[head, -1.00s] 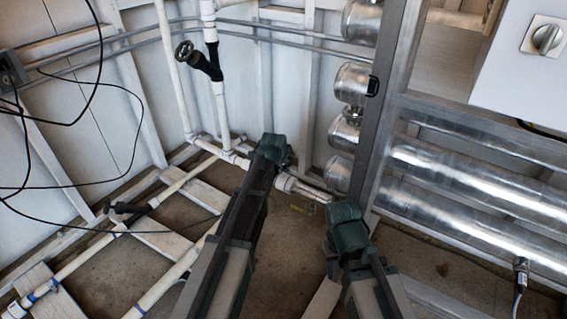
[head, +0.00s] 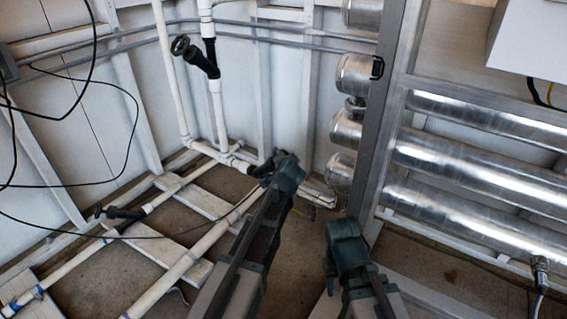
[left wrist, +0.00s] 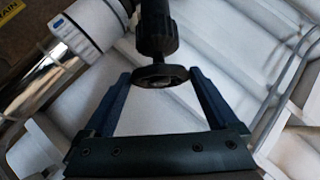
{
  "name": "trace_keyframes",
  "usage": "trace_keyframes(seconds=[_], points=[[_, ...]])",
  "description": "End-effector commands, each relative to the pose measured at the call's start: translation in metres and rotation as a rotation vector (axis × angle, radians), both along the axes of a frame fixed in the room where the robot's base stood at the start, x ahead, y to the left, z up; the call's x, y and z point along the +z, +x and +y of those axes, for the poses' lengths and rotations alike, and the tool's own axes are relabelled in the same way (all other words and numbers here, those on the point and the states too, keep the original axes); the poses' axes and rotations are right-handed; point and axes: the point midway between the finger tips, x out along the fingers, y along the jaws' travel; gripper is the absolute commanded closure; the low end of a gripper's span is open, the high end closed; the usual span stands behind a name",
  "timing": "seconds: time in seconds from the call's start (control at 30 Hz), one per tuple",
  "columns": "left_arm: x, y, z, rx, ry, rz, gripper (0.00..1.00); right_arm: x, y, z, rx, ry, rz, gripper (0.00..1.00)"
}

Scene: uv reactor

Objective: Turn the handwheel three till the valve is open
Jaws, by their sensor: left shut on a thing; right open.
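A black handwheel (left wrist: 162,76) on a dark valve stem (left wrist: 155,32) sits between the two fingers of my left gripper (left wrist: 161,84) in the left wrist view. The fingers touch its rim on opposite sides. In the head view my left gripper (head: 284,172) is at the pipe near the back corner, where a dark valve part (head: 268,163) shows beside it and the wheel is mostly hidden. I see no number on the wheel. My right gripper (head: 346,240) is open, low at centre right, away from the handwheels; its fingertips are not clear.
Another black handwheel valve (head: 194,54) is on the upright white pipe at upper left. A third (head: 120,212) is on a low white pipe at left. Steel cylinders (head: 470,165) and a grey frame post (head: 375,120) stand right. Black cables hang at left.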

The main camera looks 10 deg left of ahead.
Motion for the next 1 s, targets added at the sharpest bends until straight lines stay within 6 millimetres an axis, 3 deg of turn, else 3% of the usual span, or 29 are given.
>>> trace_keyframes(seconds=[0.5,0.53,0.83,1.0], points=[[-0.001,-0.001,0.0,0.015,-0.01,-0.008,0.62,-0.002,0.0,0.0,0.0,0.0,0.0,0.5],[-0.001,-0.001,0.0,0.015,-0.01,-0.008,0.01,-0.002,0.0,0.0,0.0,0.0,0.0,0.5],[0.001,-0.003,-0.001,0.013,-0.007,-0.008,0.0,0.0,0.0,0.0,0.0,0.0,0.0,0.5],[0.014,-0.024,-0.006,0.011,-0.007,-0.009,0.0,0.013,0.0,0.0,0.0,0.0,0.0,0.5]])
